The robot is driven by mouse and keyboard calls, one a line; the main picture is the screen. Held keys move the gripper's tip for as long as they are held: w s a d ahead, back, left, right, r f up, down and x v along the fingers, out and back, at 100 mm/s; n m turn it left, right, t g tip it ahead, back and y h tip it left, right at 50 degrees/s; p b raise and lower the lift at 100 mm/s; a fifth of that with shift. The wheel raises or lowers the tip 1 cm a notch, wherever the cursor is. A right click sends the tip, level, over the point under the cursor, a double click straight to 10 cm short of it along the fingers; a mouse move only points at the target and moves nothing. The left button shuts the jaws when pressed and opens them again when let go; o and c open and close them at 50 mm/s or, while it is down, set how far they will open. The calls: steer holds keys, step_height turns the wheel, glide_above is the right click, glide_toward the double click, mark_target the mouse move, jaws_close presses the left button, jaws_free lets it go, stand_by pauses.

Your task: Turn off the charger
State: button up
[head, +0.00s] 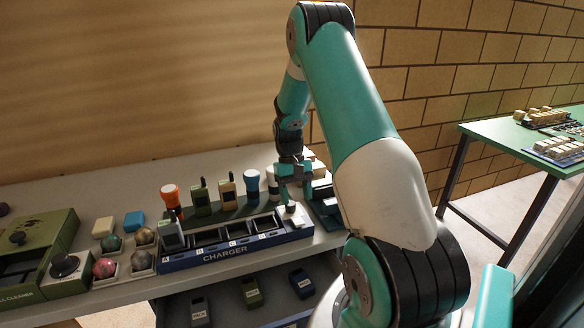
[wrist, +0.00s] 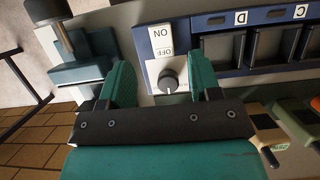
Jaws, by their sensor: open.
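The charger (head: 225,254) is a long blue unit near the table's front edge, with lettered bays and a dark device (head: 172,236) in its left bay. At its right end is a white panel with a dark round knob (wrist: 168,80), also in the head view (head: 290,208). ON and OFF labels (wrist: 160,52) sit beside the knob; which one it points to is hard to tell. My gripper (wrist: 160,68) is open and empty, its fingers on either side of the knob in the wrist view. In the head view my gripper (head: 294,182) is just above that end; contact cannot be told.
Several handheld devices and capped bottles (head: 228,192) stand behind the charger. A dark teal device (wrist: 80,68) is close beside the knob end. Left are balls in trays (head: 140,262) and a green ball cleaner (head: 62,285). More devices (head: 250,292) lie below the charger.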

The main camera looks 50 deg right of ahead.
steer(key=b+v, duration=0.1)
steer(key=v, duration=0.9)
steer(key=shift+r, duration=0.3)
steer(key=s+a+r+n+t, duration=0.1)
steer(key=a+r+n, duration=0.25)
steer(key=a, duration=0.85)
steer(key=s+a+r+n+t, duration=0.1)
steer(key=a+r+n, duration=0.25)
steer(key=a, duration=0.85)
steer(key=s+a+r+n+t+y, duration=0.1)
steer(key=s+a+n, duration=0.5)
steer(key=s+a, duration=1.1)
steer(key=shift+s+r+t+y, duration=0.25)
steer(key=shift+s+t+y, duration=0.05)
steer(key=shift+y, duration=0.2)
steer(key=shift+a, duration=0.1)
